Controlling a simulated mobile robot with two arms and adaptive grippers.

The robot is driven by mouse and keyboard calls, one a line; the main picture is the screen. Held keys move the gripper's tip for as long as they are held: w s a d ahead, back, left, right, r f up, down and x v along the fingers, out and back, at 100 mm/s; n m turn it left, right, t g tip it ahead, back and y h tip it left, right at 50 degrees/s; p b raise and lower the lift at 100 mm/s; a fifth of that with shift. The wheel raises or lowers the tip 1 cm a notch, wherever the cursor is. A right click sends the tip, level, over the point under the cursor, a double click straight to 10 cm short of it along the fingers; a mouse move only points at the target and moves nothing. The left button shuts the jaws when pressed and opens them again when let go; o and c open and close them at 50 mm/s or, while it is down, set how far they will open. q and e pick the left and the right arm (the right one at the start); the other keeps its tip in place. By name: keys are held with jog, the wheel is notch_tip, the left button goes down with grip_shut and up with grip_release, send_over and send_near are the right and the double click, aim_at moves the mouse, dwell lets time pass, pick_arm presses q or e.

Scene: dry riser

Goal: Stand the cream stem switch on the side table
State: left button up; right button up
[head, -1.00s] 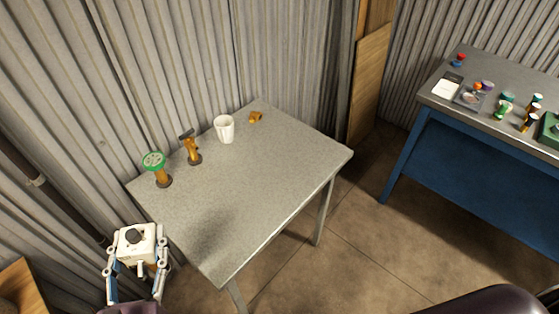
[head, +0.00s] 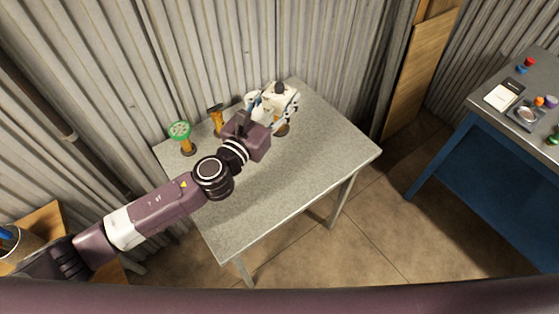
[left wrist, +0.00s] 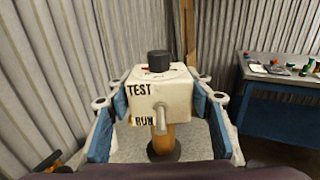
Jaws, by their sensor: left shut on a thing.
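The cream stem switch is a cream box (head: 283,97) with a black knob on top. In the left wrist view its box (left wrist: 160,95) reads TEST and RUN and has a small grey lever in front. Below it shows an orange stem on a dark round base (left wrist: 164,150). My left gripper (head: 276,106) is shut on the box, which looks upright, over the back of the grey side table (head: 270,200). I cannot tell whether the base touches the top. My right gripper is not in view.
A green-wheeled valve (head: 180,131) and an orange lever fitting (head: 216,118) stand at the table's left back. Corrugated wall borders the back. The table's front and right are clear.

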pick_arm(q)
jog(key=shift+w+d+r, duration=0.2)
jog(key=shift+w+r, duration=0.25)
jog(key=shift+w, duration=0.05)
jog(key=shift+w+d+r, duration=0.2)
jog(key=shift+w+r, duration=0.2)
jog(key=shift+w, duration=0.1)
jog(key=shift+f, duration=0.4)
notch_tip(320, 180, down, 14)
jog(key=b, duration=0.7)
jog(key=shift+b, duration=0.35)
jog(key=shift+w+f+b, duration=0.1)
jog(key=shift+f+b, duration=1.95)
jog(key=shift+f, duration=0.4)
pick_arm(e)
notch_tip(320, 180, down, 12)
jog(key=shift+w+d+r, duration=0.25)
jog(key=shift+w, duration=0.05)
pick_arm(q)
jog(key=shift+f, duration=0.2)
jog(key=o, duration=1.6)
jog(key=shift+c, duration=0.2)
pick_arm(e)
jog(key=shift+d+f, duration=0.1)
